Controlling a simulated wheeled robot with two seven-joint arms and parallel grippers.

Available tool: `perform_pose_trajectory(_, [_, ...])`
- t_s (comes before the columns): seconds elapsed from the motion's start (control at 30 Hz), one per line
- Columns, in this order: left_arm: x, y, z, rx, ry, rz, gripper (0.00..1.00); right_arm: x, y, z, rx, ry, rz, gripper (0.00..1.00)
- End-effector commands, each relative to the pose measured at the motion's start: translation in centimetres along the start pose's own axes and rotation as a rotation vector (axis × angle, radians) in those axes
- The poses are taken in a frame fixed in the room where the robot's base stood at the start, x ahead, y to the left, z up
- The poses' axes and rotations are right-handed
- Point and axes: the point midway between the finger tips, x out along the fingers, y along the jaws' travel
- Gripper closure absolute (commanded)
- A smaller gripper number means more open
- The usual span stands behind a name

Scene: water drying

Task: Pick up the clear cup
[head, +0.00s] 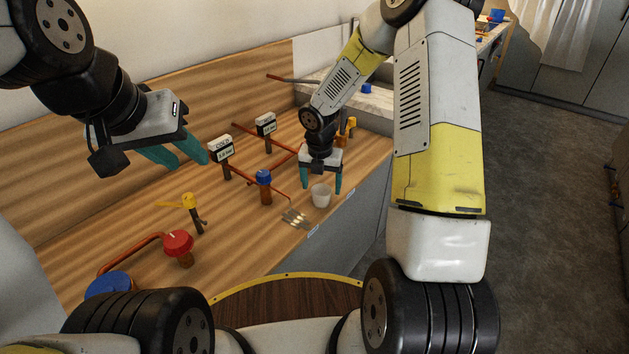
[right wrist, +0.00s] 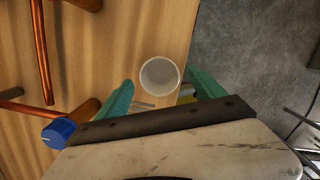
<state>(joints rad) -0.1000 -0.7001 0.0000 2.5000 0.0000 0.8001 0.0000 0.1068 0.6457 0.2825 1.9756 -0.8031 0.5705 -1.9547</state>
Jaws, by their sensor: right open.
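The clear cup (head: 321,195) looks whitish and stands upright on the wooden counter, close to its front edge. My right gripper (head: 322,188) is open above the cup, with teal fingers apart on either side in the head view. In the right wrist view the cup (right wrist: 160,76) shows its round opening, between and just beyond the fingertips of my right gripper (right wrist: 161,88). Whether a finger touches the cup cannot be told. My left gripper (head: 190,156) hangs above the left part of the counter, away from the cup, with its teal fingers apart and nothing between them.
A blue-capped valve (head: 264,186) stands left of the cup, and a small metallic plate (head: 295,218) lies beside it. Two display meters, copper pipes, a yellow valve (head: 190,201) and a red valve (head: 178,243) occupy the counter (head: 130,222). The floor lies beyond the edge.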

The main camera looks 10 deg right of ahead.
Motion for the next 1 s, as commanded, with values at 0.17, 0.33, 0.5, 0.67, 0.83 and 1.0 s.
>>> perform_pose_trajectory(0.17, [0.0,0.0,0.0,0.0,0.0,0.0,0.64,2.8,0.1,-0.1,0.0,0.002,0.0,0.21])
perform_pose_trajectory(0.33, [0.0,0.0,0.0,0.0,0.0,0.0,0.64,3.6,0.1,0.0,0.002,0.0,0.0,0.21])
perform_pose_trajectory(0.5, [0.0,0.0,0.0,0.0,0.0,0.0,0.64,3.6,0.1,0.0,0.002,0.0,0.001,0.21])
perform_pose_trajectory(0.67, [0.0,0.0,0.0,0.0,0.0,0.0,0.64,3.6,0.1,0.0,0.002,0.0,0.0,0.53])
perform_pose_trajectory(0.83, [0.0,0.0,0.0,0.0,0.0,0.0,0.64,3.6,0.1,0.0,0.002,0.0,0.0,0.85])
perform_pose_trajectory(1.0, [0.0,0.0,0.0,0.0,0.0,0.0,0.64,3.6,0.1,0.0,0.002,0.0,0.0,0.85])
